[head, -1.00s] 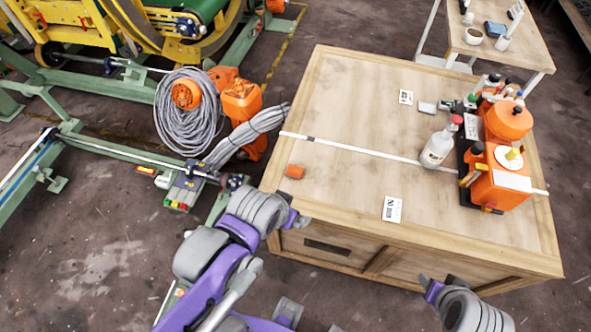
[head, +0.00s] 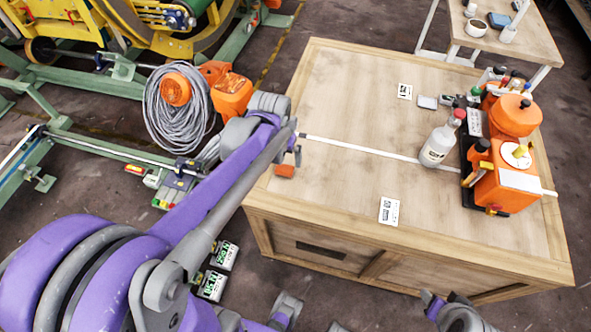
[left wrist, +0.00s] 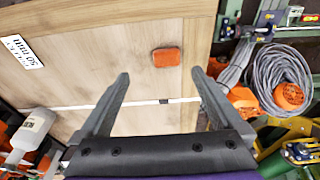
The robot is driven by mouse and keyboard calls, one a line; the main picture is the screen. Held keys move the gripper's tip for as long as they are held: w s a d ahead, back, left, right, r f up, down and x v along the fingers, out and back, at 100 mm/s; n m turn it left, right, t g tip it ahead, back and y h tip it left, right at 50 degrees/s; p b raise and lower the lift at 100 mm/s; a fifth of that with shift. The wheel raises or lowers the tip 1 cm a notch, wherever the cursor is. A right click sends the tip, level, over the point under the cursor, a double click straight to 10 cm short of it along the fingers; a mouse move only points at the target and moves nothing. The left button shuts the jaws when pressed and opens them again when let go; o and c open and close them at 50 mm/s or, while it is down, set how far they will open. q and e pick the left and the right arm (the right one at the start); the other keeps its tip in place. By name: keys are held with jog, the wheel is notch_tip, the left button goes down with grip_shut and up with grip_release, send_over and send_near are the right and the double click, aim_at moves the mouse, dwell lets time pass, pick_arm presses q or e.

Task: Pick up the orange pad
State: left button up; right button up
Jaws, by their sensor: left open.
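The orange pad (head: 285,171) lies flat near the left edge of the wooden crate top (head: 350,110). In the left wrist view the orange pad (left wrist: 166,57) lies beyond and between the fingertips, clear of both. My left gripper (left wrist: 160,80) is open and empty above the crate top. In the head view my left gripper (head: 297,148) is just behind the pad, partly hidden by its own arm. My right arm shows at the bottom right of the head view, with the end of its gripper (head: 432,300) low in front of the crate.
A white bottle (head: 439,143) and orange containers (head: 505,185) stand on the crate's right side. White cards (head: 389,211) and a pale strip (head: 370,151) lie on the top. A cable coil (head: 180,105) is left of the crate. The crate's middle is mostly clear.

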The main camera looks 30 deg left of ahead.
pick_arm(q)
jog(key=w+a+f, duration=0.2)
jog(key=b, duration=0.1)
send_over(284, 168)
jog(key=s, duration=0.2)
jog(key=f, duration=0.4)
jog(key=shift+w+d+f, duration=0.15)
jog(key=shift+d+f, duration=0.05)
jog(key=shift+d, duration=0.05)
jog(key=shift+w+a+f+b, duration=0.15)
jog(key=shift+w+f, duration=0.1)
jog(key=shift+f, duration=0.75)
jog(key=shift+w+d+f+b, duration=0.1)
jog(key=shift+w+f+b, duration=0.15)
jog(key=shift+f, duration=0.75)
jog(key=shift+w+a+f+b, duration=0.1)
jog(key=shift+w+f, duration=0.15)
jog(key=shift+f, duration=0.75)
jog(key=shift+c, duration=0.2)
jog(key=c, duration=1.4)
jog(key=shift+o, duration=0.2)
notch_tip(284, 168, up, 10)
jog(key=p, duration=0.1)
